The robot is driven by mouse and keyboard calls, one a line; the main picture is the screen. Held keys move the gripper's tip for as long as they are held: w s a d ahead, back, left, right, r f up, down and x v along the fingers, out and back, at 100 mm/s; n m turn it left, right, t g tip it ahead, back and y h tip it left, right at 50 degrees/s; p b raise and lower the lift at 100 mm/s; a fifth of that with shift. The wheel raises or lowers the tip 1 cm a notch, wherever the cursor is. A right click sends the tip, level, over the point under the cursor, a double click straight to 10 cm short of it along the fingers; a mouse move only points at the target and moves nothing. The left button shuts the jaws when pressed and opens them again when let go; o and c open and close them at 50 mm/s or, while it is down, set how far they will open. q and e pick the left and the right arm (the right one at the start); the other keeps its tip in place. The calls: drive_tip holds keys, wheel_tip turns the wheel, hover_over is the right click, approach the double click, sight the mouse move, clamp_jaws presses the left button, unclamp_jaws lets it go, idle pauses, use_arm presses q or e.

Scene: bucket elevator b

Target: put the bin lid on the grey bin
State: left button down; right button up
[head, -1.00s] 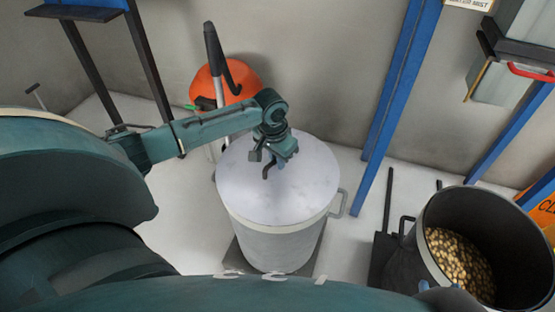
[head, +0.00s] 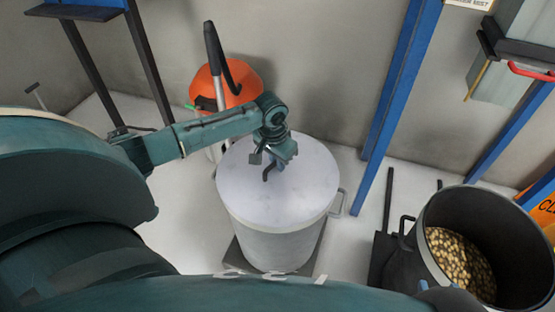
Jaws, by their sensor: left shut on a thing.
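The grey bin (head: 275,245) stands on a dark base in the middle of the head view. The pale round bin lid (head: 300,200) lies over its top and covers the opening. The lid looks about level and lined up with the rim; I cannot tell whether it rests fully on it. My left gripper (head: 276,170) is over the lid's middle and shut on its handle, which is mostly hidden by the fingers.
An open dark bin (head: 412,250) holding yellowish pieces (head: 460,260) stands at the right. A blue post (head: 400,80) rises right of the grey bin. An orange round object (head: 225,82) with a black-handled tool (head: 211,45) is behind it. Pale floor shows between the bins.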

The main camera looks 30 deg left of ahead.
sight(274, 163)
use_arm(q)
drive_tip(key=c, duration=1.4)
unclamp_jaws()
drive_tip(key=shift+o, duration=0.2)
